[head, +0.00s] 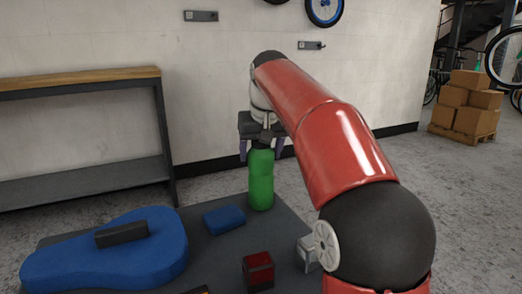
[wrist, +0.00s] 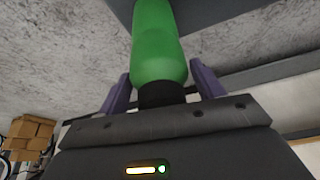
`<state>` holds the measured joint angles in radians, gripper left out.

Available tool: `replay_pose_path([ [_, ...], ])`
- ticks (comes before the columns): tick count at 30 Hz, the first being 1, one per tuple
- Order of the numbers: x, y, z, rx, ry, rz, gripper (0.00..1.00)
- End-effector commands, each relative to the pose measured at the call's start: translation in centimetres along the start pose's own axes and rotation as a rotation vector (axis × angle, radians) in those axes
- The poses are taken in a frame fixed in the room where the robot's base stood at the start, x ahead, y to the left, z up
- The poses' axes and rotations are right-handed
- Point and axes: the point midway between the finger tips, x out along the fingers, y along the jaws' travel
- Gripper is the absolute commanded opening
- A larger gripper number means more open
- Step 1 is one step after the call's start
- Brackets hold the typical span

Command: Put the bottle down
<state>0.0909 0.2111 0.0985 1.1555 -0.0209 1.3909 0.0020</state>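The green bottle (head: 261,182) with a dark cap stands upright on the dark tabletop (head: 218,264), near its far edge. My gripper (head: 261,153) is above it, pointing down, with one finger on each side of the bottle's top. In the wrist view, the bottle (wrist: 158,45) lies between the two purple fingers of my gripper (wrist: 163,82). Gaps show between each finger and the bottle's dark cap, so the gripper is open around it. The bottle's base appears to rest on the tabletop.
A blue guitar-shaped case (head: 75,262) with a black block (head: 121,234) on it lies at left. A blue block (head: 224,219) and a dark red box (head: 258,270) are near the bottle. A shelf (head: 85,182) stands behind left. Cardboard boxes (head: 470,105) are far right.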

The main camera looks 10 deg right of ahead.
Motion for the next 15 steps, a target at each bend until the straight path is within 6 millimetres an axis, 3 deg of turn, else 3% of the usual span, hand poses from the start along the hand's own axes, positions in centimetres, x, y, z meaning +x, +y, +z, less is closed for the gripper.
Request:
replay_pose_path([
  [3,0.0,0.0,0.0,0.0,0.0,0.0,0.8],
  [11,-0.1,0.0,-0.1,0.0,0.0,0.0,0.8],
  [15,-1.4,0.0,-0.2,0.0,0.003,0.0,0.8],
])
